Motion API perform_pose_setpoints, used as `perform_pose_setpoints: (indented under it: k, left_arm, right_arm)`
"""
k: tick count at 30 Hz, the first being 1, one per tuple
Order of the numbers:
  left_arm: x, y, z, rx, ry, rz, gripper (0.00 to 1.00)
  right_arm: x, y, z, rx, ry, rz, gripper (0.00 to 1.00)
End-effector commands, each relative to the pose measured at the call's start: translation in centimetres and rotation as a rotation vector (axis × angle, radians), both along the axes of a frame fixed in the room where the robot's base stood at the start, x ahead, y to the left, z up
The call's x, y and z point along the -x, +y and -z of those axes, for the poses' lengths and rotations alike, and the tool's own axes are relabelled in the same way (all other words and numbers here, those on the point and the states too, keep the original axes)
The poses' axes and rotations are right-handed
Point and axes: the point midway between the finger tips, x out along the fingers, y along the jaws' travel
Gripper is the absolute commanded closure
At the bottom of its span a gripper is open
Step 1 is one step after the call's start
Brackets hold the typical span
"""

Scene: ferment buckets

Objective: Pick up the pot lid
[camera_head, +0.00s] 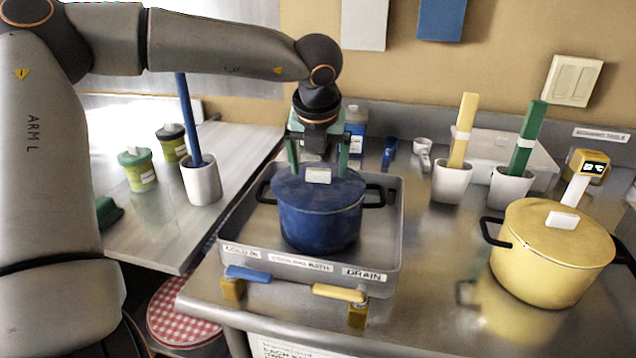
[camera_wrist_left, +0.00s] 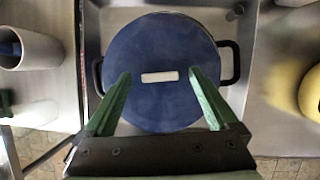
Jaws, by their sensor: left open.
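A blue pot (camera_head: 320,222) with black side handles stands in the metal tray labelled cooling bath (camera_head: 392,255). Its blue lid (camera_head: 345,188) is on it, with a pale bar-shaped knob (camera_head: 318,176) on top. In the left wrist view the lid (camera_wrist_left: 160,105) fills the middle, and the knob (camera_wrist_left: 160,77) lies crosswise. My left gripper (camera_head: 318,172) is open above the lid; its green fingers (camera_wrist_left: 160,75) stand apart, one on each side of the knob. I cannot tell whether the fingertips touch the lid. A yellow pot (camera_head: 545,270) with a yellow lid (camera_head: 560,232) stands at the right. My right gripper is not in view.
White cups holding a blue (camera_head: 190,120), a yellow (camera_head: 463,130) and a green paddle (camera_head: 526,138) stand around the tray. Blue and yellow valve handles (camera_head: 340,293) are at the tray's front. Bare steel counter lies between tray and yellow pot.

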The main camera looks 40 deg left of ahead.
Motion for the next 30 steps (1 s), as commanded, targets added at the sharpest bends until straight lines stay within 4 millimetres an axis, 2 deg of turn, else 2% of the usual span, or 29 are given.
perform_pose_setpoints:
  k: [7, 30]
  left_arm:
    - [-0.02, 0.02, 0.1, 0.0, 0.0, 0.0, 0.1]
    - [-0.03, 0.02, 0.03, 0.0, 0.0, 0.0, 0.96]
  right_arm:
    - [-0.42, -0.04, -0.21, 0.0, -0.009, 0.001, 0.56]
    - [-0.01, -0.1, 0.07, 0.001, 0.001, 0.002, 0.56]
